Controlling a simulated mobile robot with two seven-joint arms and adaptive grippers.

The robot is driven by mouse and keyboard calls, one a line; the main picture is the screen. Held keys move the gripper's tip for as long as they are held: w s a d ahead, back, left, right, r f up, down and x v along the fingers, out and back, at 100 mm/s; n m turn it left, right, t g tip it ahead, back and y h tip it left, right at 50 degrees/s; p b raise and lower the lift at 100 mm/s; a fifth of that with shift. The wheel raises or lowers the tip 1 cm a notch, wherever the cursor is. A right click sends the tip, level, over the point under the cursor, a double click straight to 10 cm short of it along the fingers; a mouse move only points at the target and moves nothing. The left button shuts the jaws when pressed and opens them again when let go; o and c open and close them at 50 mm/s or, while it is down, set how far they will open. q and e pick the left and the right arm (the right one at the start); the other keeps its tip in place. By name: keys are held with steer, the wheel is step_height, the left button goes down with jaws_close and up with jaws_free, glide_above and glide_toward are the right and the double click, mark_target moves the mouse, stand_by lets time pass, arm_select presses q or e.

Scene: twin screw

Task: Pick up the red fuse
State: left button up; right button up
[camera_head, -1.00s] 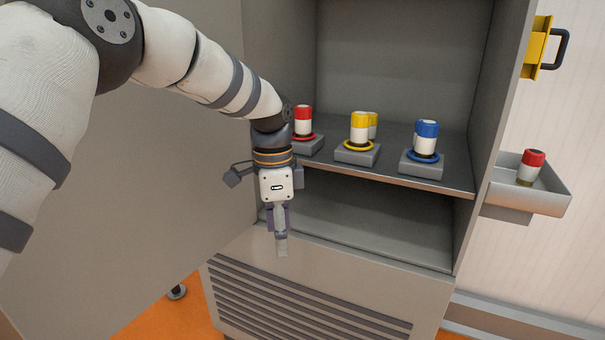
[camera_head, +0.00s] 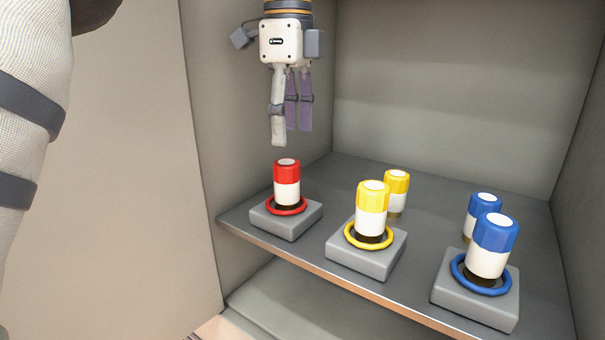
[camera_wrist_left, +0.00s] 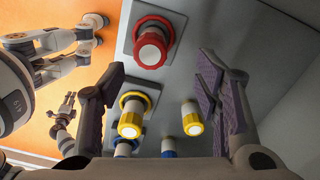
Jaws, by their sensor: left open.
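The red fuse (camera_head: 287,186) has a red cap and a white body. It stands upright in a grey base with a red ring (camera_head: 287,207) at the left of the cabinet shelf. My left gripper (camera_head: 291,138) points down above the fuse, open and empty, with a gap between its fingertips and the cap. In the left wrist view the red fuse (camera_wrist_left: 151,49) is at the top middle, beyond the open fingers (camera_wrist_left: 160,100) and not between them. A small part at the left (camera_wrist_left: 66,108) looks like my right gripper; its jaws are unclear.
On the shelf (camera_head: 330,180), a yellow fuse (camera_head: 372,208) and a blue fuse (camera_head: 492,245) stand in ringed bases to the right. Another yellow fuse (camera_head: 396,192) and another blue one (camera_head: 482,214) stand behind them. The cabinet side wall (camera_head: 232,120) is close on the left.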

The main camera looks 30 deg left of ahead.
mark_target(287, 184)
arm_select(q)
steer(key=f, duration=0.3)
steer(key=s+f+p, duration=0.1)
steer(key=f, duration=0.5)
steer(key=shift+s+f, duration=0.25)
steer(key=shift+f, duration=0.1)
steer(key=shift+w+f, duration=0.1)
steer(key=shift+f, duration=0.15)
steer(key=c, duration=1.2)
arm_select(e)
steer(key=shift+w+r+t, duration=0.5)
steer(key=shift+w+r, duration=0.3)
steer(key=shift+r, duration=0.15)
arm_select(q)
steer(key=shift+r, duration=0.1)
steer(key=shift+c, duration=0.2)
